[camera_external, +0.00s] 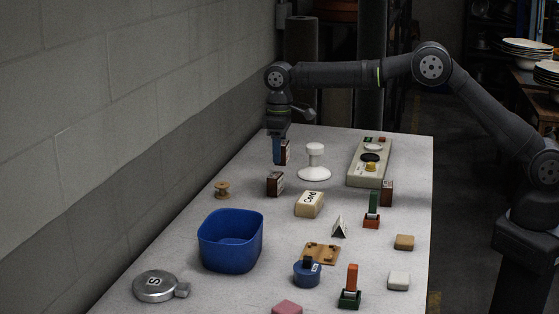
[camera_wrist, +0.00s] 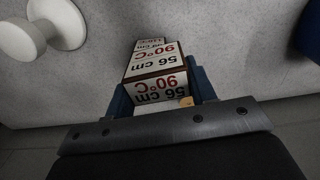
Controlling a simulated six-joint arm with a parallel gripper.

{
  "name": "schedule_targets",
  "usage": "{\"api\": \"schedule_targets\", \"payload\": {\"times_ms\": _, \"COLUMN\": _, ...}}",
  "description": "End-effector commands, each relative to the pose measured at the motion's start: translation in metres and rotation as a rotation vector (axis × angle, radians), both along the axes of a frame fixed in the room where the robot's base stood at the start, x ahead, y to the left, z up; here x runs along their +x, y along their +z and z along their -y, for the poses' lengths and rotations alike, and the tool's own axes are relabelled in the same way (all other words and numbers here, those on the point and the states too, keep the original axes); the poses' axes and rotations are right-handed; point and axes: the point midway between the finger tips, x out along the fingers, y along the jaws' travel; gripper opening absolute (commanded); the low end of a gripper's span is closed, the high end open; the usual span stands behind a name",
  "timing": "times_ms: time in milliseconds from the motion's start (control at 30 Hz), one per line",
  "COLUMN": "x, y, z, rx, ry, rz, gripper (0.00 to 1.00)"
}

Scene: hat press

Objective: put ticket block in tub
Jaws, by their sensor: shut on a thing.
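A brown block with white printed faces, which I take for the ticket block (camera_external: 285,153), is held in the jaws of my gripper (camera_external: 279,152), above the far end of the table. In the wrist view its faces (camera_wrist: 155,75) read "56 cm 90°C", and it sits between the blue fingers of my gripper (camera_wrist: 162,90). The blue tub (camera_external: 230,245) stands open at the front left of the table, well away from my gripper. Its inside looks empty where visible. A blue edge of the tub (camera_wrist: 311,32) shows in the wrist view.
A similar brown block (camera_external: 275,184) stands on the table below my gripper. A white mushroom-shaped press (camera_external: 314,163) is to the right, a wooden spool (camera_external: 222,189) lies between block and tub.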

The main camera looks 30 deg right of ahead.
Motion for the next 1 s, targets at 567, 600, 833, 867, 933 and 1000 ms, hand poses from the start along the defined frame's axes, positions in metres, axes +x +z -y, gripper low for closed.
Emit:
{"api": "schedule_targets", "payload": {"times_ms": 567, "x": -0.035, "y": 0.0, "z": -0.052, "rx": 0.001, "ry": 0.581, "rz": 0.004, "gripper": 0.27}}
{"api": "schedule_targets", "payload": {"times_ms": 600, "x": -0.04, "y": -0.001, "z": -0.059, "rx": 0.002, "ry": 0.657, "rz": 0.004, "gripper": 0.27}}
{"api": "schedule_targets", "payload": {"times_ms": 833, "x": -0.073, "y": -0.003, "z": -0.098, "rx": 0.001, "ry": 1.091, "rz": 0.008, "gripper": 0.27}}
{"api": "schedule_targets", "payload": {"times_ms": 867, "x": -0.077, "y": -0.003, "z": -0.103, "rx": 0.0, "ry": 1.149, "rz": 0.009, "gripper": 0.27}}
{"api": "schedule_targets", "payload": {"times_ms": 933, "x": -0.088, "y": -0.005, "z": -0.114, "rx": 0.0, "ry": 1.28, "rz": 0.009, "gripper": 0.27}}
{"api": "schedule_targets", "payload": {"times_ms": 1000, "x": -0.099, "y": -0.005, "z": -0.124, "rx": 0.0, "ry": 1.413, "rz": 0.01, "gripper": 0.27}}
